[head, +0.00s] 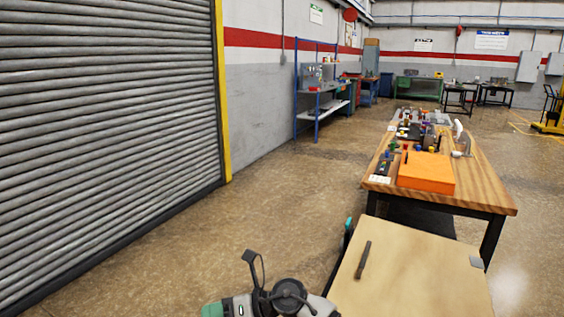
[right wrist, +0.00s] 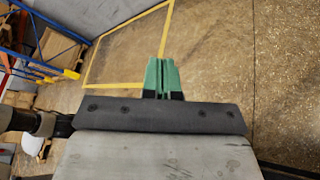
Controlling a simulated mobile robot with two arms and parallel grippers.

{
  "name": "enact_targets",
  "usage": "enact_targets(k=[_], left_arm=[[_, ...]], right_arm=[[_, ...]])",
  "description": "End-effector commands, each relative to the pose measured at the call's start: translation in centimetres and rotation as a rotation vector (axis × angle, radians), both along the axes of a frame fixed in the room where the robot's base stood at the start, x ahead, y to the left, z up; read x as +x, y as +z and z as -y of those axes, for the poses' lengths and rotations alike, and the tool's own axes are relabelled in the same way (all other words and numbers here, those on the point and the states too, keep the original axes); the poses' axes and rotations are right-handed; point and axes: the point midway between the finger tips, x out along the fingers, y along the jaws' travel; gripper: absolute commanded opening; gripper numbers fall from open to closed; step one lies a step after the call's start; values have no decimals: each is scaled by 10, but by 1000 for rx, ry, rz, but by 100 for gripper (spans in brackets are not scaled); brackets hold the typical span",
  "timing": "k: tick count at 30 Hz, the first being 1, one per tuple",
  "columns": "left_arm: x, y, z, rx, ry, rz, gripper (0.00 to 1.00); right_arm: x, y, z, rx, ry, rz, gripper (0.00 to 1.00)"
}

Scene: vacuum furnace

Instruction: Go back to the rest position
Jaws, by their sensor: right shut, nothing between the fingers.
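My right gripper shows in the right wrist view as two green fingers (right wrist: 161,76) pressed together. They are shut with nothing between them, over bare brown floor. Part of my own arm, with black and grey joints, shows at the bottom of the head view. A small teal tip at the left edge of the pale wooden panel may be part of my gripper; I cannot tell. My left gripper is not clearly visible in either view.
A pale panel with a dark handle (head: 409,280) is close in front. Beyond it stands a wooden workbench (head: 487,187) with an orange box (head: 426,173). A roller shutter (head: 110,130) is at left. Open floor (head: 250,210) lies between. A blue rack (head: 296,95) stands by the wall.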

Motion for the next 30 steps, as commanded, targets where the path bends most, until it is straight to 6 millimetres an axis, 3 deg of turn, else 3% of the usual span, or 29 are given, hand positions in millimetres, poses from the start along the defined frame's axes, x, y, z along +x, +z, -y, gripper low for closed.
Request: enact_targets(k=[3, 7, 11, 14, 18, 21, 29, 30], left_arm=[[0, 0, 0, 0, 0, 0, 44], [0, 0, 0, 0, 0, 0, 44], [0, 0, 0, 0, 0, 0, 44], [0, 0, 0, 0, 0, 0, 44], [0, 0, 0, 1, 0, 0, 44], [0, 0, -1, 1, 0, 0, 44], [1, 0, -1, 1, 0, 1, 44], [1, 0, -1, 1, 0, 1, 44]], right_arm=[[-11, 30, 0, 370, -233, -231, 0], [-4, 46, 40, 701, -534, -522, 0], [0, 29, 106, 961, -864, -838, 0], [-11, -3, 163, 1110, -1132, -1090, 0], [-57, -61, 238, 1237, -1519, -1435, 0], [-102, -94, 275, 1263, -1756, -1639, 0], [-194, -130, 320, 1213, -2141, -1938, 0], [-206, -132, 324, -1171, 2137, 1925, 0]])
